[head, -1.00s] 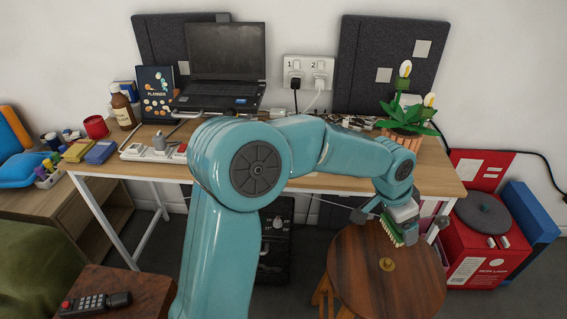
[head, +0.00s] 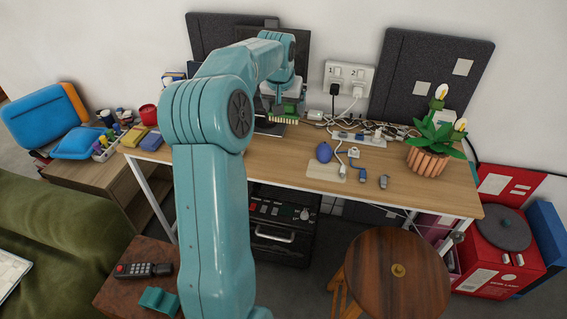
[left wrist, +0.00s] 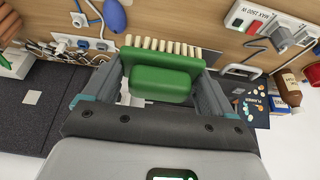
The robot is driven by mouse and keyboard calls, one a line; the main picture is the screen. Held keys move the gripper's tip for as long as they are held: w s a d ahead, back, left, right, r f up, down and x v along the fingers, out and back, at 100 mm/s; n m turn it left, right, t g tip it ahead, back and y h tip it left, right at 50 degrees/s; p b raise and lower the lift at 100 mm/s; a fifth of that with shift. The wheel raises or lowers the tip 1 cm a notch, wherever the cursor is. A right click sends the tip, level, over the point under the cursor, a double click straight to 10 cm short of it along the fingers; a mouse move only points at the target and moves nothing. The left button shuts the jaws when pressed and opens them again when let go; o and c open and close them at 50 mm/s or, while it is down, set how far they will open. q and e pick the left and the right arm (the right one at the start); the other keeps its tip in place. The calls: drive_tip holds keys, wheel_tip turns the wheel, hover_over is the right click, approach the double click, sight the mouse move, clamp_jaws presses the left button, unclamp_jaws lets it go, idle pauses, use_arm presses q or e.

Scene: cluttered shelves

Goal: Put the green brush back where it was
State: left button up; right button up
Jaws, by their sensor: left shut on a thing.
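The green brush (head: 287,112), with pale bristles along one side, is held by my left gripper (head: 284,97) above the back of the wooden desk (head: 400,175), in front of the laptop. In the left wrist view the brush (left wrist: 160,80) lies crosswise between the two fingers of the left gripper (left wrist: 160,88), bristles toward the top of the picture. The gripper is shut on its green body. My arm hides much of the laptop and the left part of the desk in the head view. My right gripper is not in view.
A power strip (head: 358,139) with cables, a blue bulb-shaped thing (head: 324,152) and small items lie on the desk. A potted plant (head: 431,150) stands at its right end. The round stool (head: 390,290) in front holds a small yellowish thing.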

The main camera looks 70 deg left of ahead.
use_arm(q)
drive_tip(key=f+b, duration=0.1)
drive_tip(key=f, duration=1.4)
drive_tip(key=shift+s+a+f+b, duration=0.15)
drive_tip(key=shift+s+f+b, duration=0.05)
drive_tip(key=shift+b, duration=0.15)
wheel_tip(320, 180, down, 5)
drive_tip(key=shift+r, duration=0.25)
drive_tip(key=shift+f+b, duration=0.3)
drive_tip(key=shift+b, duration=0.1)
drive_tip(key=o, duration=0.9)
drive_tip(key=shift+r, duration=0.1)
drive_tip(key=shift+r+p, duration=0.25)
drive_tip(key=shift+p, duration=0.05)
drive_tip(key=v, duration=1.2)
drive_tip(key=shift+f, duration=0.1)
